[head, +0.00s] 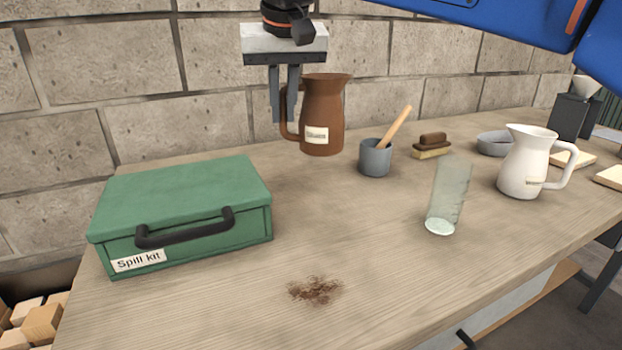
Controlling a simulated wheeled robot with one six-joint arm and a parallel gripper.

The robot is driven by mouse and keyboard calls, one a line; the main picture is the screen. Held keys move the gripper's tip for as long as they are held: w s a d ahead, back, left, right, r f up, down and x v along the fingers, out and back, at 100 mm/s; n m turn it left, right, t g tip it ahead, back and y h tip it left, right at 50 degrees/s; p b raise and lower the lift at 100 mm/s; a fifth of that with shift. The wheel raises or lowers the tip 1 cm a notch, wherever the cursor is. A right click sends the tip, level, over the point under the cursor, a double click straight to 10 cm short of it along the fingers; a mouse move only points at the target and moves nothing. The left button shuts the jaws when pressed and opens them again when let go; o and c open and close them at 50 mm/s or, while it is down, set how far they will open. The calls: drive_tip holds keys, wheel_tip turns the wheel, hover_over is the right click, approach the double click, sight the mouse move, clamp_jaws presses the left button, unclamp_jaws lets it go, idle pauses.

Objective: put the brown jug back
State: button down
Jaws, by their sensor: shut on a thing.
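The brown jug (324,108) hangs upright in the air above the back of the table, in front of the stone wall. It carries a small pale label whose text is too blurred to read. My gripper (284,112) points down with its two fingers close together at the jug's handle, on the jug's left side. It is shut on the handle. The jug's underside appears clear of the table top.
A green spill kit (180,205) stands left. A grey pot (376,158) with a wooden stick, a brush (432,147), a glass (448,197), a white jug (526,163) and a grey bowl (494,144) stand right. A brown stain (315,290) marks the front of the table (370,260).

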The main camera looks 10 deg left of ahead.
drive_tip(key=shift+w+a, duration=0.1)
drive_tip(key=shift+w, duration=0.1)
wheel_tip(320, 180, down, 10)
idle(0.5)
drive_tip(key=shift+w+a, duration=0.1)
drive_tip(key=c, duration=1.8)
unclamp_jaws()
drive_tip(key=shift+f, duration=0.1)
drive_tip(key=shift+o, duration=0.2)
drive_tip(key=v, duration=1.2)
